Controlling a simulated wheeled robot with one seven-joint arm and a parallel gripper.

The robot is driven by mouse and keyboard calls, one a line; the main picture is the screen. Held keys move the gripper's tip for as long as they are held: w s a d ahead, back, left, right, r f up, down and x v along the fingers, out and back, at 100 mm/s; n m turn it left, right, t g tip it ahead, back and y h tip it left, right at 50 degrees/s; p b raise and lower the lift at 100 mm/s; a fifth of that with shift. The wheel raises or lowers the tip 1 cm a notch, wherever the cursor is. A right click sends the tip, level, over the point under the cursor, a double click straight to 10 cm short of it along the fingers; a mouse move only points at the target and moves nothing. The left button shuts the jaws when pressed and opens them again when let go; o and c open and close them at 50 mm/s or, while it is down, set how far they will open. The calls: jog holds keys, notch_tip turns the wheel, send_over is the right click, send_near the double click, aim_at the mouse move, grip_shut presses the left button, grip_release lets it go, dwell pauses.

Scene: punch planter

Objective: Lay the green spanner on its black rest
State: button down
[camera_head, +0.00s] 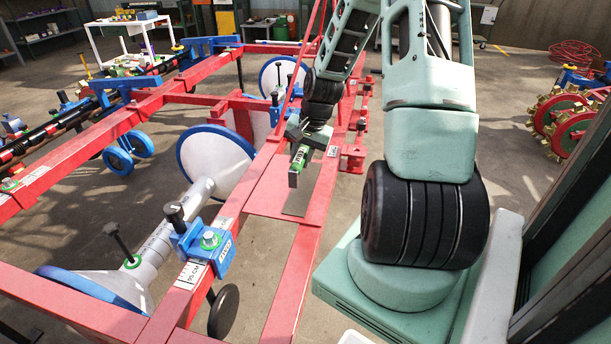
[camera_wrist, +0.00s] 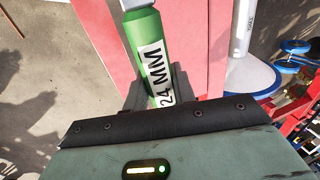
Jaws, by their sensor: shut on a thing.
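The green spanner (camera_head: 299,158) is in my gripper (camera_head: 303,147), over the red frame in the head view. In the wrist view the green handle (camera_wrist: 146,35) carries a white label reading "24 MM" and runs up out of the picture from between the fingers of my gripper (camera_wrist: 155,88). The spanner's far end is out of the wrist view. A flat dark grey plate (camera_head: 299,203) lies on the red frame below the spanner. I cannot tell whether this plate is the black rest; no other rest is clear to me.
The red frame (camera_head: 270,180) runs from front to back. A blue clamp block (camera_head: 205,248) with a black-knobbed pin stands on its near left beam. White cones with blue rims (camera_head: 213,163) lie left. Red brackets (camera_head: 352,155) stand right of my gripper.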

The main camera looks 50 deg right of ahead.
notch_tip(320, 180, down, 8)
jog(key=shift+b, duration=0.4)
jog(key=shift+f, duration=0.1)
jog(key=c, duration=1.1)
grip_release()
jog(key=shift+c, duration=0.2)
